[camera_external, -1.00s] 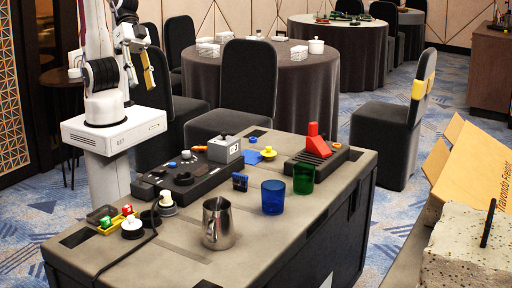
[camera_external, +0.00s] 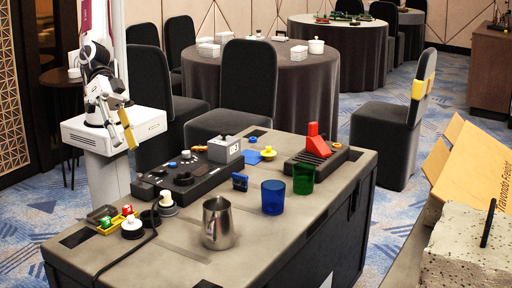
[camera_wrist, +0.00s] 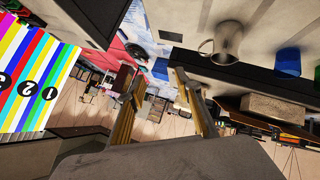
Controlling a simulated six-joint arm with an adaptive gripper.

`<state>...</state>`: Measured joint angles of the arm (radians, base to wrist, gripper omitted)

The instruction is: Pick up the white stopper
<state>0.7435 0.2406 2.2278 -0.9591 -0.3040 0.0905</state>
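Two white-topped pieces stand at the near left of the grey table (camera_external: 262,225). One is a white knob-like piece on a dark base (camera_external: 167,199); the other is a low white dome on a black base (camera_external: 132,225). I cannot tell which is the stopper. My gripper (camera_external: 129,138) has yellow fingers and hangs beyond the table's left end, apart from both pieces. In the wrist view my gripper (camera_wrist: 160,72) shows its two fingers spread with nothing between them. Neither white piece can be made out in the wrist view.
A metal mug (camera_external: 218,224), a blue cup (camera_external: 273,197) and a green cup (camera_external: 303,179) stand on the table. A black control panel (camera_external: 185,180) and a yellow tray (camera_external: 112,226) with small blocks are near the white pieces. A dark cable crosses the near left.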

